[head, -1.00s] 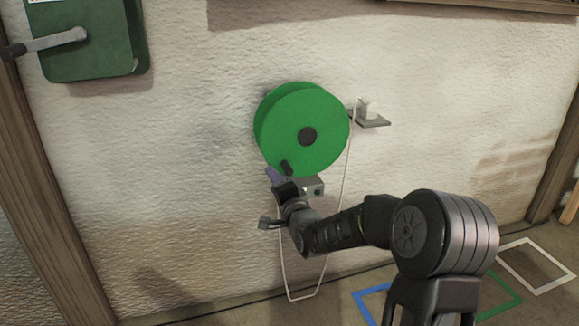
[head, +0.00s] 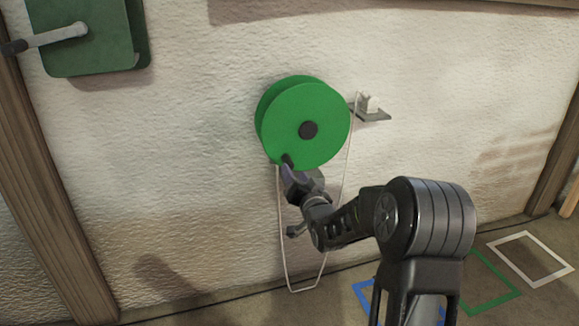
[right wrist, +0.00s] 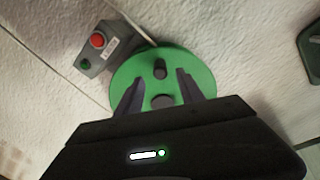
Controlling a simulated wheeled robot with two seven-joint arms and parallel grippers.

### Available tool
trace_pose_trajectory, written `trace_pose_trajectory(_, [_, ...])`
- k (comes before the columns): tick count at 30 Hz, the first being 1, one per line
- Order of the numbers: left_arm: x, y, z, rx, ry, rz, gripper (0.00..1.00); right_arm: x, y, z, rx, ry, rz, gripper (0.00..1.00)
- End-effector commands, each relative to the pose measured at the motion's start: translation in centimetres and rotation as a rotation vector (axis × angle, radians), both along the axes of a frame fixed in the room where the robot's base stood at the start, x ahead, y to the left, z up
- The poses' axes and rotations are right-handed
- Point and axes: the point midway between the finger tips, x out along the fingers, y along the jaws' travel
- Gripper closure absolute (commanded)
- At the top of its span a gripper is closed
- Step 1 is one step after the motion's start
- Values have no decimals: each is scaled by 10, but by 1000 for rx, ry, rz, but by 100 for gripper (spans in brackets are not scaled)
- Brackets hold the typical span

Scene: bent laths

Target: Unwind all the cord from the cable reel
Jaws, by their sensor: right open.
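The green cable reel (head: 315,110) is mounted on the wall, with a dark hub (head: 308,130) and a dark crank knob (head: 287,160) at its lower left. Cord wound inside the reel is hidden. My right gripper (head: 288,173) is at the knob. In the right wrist view its open fingers (right wrist: 157,88) flank the knob (right wrist: 160,68); contact cannot be told. My left gripper is out of view.
A grey box (right wrist: 97,50) with red and green buttons is beside the reel in the right wrist view. A green wall box (head: 90,40) with a lever is at upper left. Blue, green and white frames (head: 530,258) mark the floor at right.

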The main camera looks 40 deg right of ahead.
Motion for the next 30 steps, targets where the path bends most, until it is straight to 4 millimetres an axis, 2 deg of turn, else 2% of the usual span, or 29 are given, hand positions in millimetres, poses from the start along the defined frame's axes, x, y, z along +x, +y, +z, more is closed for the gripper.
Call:
trace_pose_trajectory(6, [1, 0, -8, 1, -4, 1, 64, 33, -11, -2, -1, -1, 0, 55])
trace_pose_trajectory(10, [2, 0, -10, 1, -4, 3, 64, 48, -17, -1, 1, 0, 0, 55])
trace_pose_trajectory(15, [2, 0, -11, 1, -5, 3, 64, 56, -20, 0, 1, 0, 0, 55])
trace_pose_trajectory(21, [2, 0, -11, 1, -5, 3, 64, 56, -20, 0, 1, 0, 0, 55])
trace_pose_trajectory(30, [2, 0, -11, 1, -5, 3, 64, 56, -20, 0, 2, -1, 0, 78])
